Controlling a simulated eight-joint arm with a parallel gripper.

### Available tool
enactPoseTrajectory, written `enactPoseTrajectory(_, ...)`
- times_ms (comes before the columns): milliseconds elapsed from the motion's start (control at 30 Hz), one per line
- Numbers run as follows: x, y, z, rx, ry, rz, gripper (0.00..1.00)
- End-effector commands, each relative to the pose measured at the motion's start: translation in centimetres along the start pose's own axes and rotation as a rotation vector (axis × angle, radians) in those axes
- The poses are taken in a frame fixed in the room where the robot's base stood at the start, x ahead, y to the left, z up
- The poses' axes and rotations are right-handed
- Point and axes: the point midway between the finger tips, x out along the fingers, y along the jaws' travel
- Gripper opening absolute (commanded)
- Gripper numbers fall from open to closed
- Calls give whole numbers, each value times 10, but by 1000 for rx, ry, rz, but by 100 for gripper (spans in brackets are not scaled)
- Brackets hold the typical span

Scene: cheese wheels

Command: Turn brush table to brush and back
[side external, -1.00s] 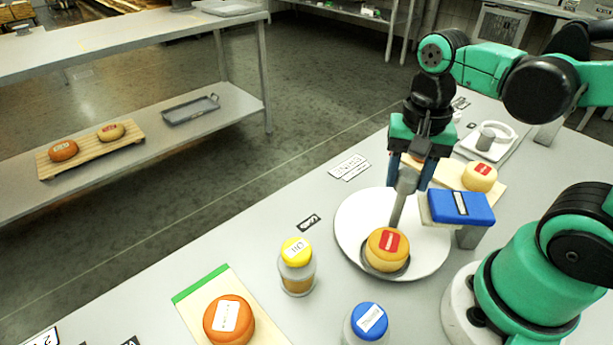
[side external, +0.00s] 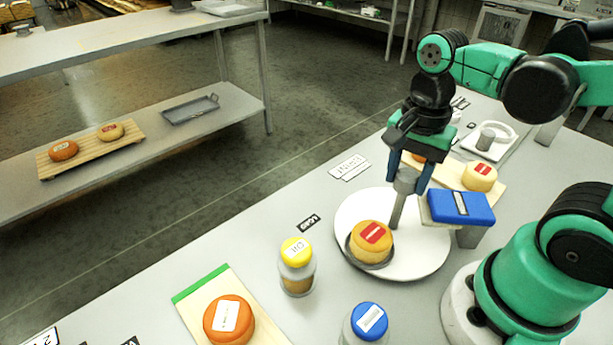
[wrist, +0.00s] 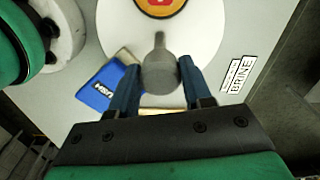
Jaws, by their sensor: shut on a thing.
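A white round turntable (side external: 428,258) lies on the bench, seen from the side. A yellow cheese wheel (side external: 371,238) with a red label sits in a dark grey holder (side external: 369,264) on its left part. The cheese also shows at the top of the wrist view (wrist: 160,6). A grey handle (side external: 398,211) joins the holder side and rises into my gripper (side external: 407,183). My gripper is shut on the handle's thick grey end, seen between the fingers in the wrist view (wrist: 160,72). The blue brush block (side external: 460,206) stands over the turntable's right edge, apart from the cheese.
A yellow-capped bottle (side external: 297,266) and a blue-capped bottle (side external: 367,325) stand in front. An orange cheese (side external: 229,319) lies on a green-edged board. Another yellow cheese (side external: 479,176) lies on a board behind the brush. Bench left of the turntable is mostly clear.

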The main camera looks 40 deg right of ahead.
Motion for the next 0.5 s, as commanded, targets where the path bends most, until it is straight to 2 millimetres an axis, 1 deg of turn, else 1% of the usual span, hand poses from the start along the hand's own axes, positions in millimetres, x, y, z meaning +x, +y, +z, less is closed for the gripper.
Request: enactPoseTrajectory(500, 1, 0, -1, 33, 5, -2, 0)
